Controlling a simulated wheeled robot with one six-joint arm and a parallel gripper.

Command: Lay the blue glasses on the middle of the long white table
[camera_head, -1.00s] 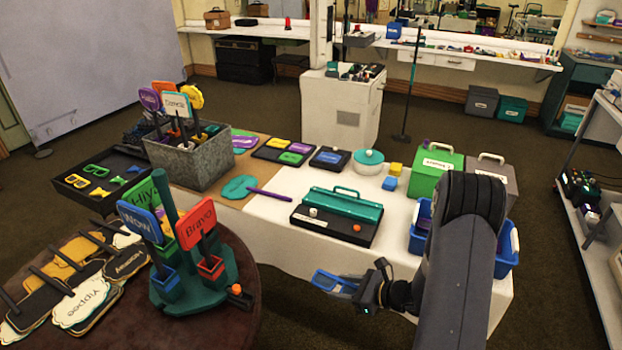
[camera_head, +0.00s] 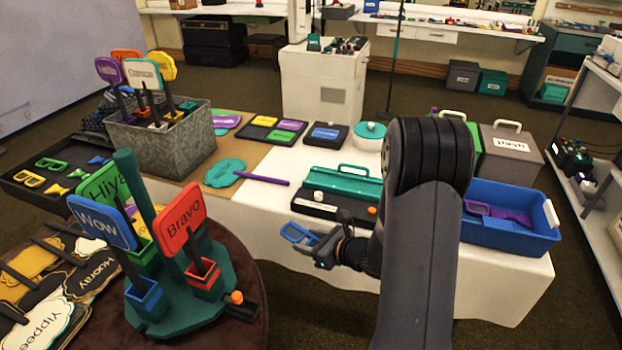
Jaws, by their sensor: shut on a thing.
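The blue glasses (camera_head: 297,232) are held in my gripper (camera_head: 310,241), which is shut on them. Their frame points left from the jaws, above the front edge of the long white table (camera_head: 255,200). In the picture they sit just in front of the black tray with the teal case. I cannot tell their exact height. My arm hides part of the table's right half.
The black tray with a teal case (camera_head: 340,188) lies on the table behind my gripper. A round table with a sign stand (camera_head: 180,262) is at front left.

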